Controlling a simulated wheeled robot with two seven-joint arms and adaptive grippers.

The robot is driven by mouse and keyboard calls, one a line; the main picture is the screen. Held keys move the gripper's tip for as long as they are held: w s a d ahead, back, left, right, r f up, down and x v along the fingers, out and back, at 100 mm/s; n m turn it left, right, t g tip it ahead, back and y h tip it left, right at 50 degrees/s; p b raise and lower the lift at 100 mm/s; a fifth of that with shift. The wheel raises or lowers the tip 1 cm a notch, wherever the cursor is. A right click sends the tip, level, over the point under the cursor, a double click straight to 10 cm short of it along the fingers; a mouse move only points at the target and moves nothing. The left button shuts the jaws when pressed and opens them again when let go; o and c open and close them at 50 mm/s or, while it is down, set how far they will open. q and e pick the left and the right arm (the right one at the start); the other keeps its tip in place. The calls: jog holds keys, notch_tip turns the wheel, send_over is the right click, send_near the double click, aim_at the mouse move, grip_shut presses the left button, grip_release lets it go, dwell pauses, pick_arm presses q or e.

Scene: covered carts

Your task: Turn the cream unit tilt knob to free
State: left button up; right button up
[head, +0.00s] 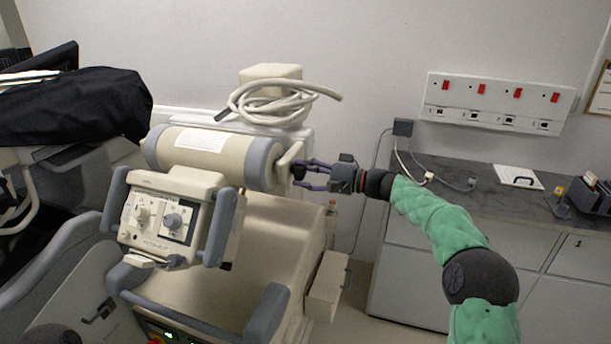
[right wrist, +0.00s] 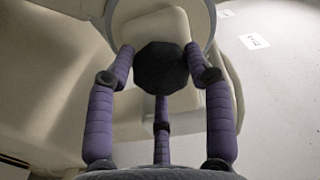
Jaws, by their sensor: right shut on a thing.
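The cream unit (head: 213,150) has a horizontal cylinder with grey end bands and a control panel at its front. The tilt knob, a dark faceted knob (right wrist: 161,68), sits on the cream bracket at the cylinder's right end. My right gripper (head: 303,174) reaches it from the right. In the right wrist view the purple fingers (right wrist: 161,80) are closed around the knob, two at its sides and one below. In the head view the fingers mostly hide the knob. Any position marks by the knob cannot be read. My left gripper does not show.
A coiled cream hose (head: 275,100) lies on top of the unit. A grey counter (head: 455,190) with a white board (head: 518,177) stands to the right, below a socket panel with red switches (head: 497,103). A black-covered cart (head: 75,108) stands at the left.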

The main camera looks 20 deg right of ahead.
jog(key=shift+a+f, duration=0.1)
jog(key=shift+a, duration=0.05)
jog(key=o, duration=1)
jog(key=shift+s, duration=0.1)
jog(key=shift+o, duration=0.6)
jog(key=shift+s+d, duration=0.25)
jog(key=shift+d, duration=0.2)
jog(key=v, duration=1.1)
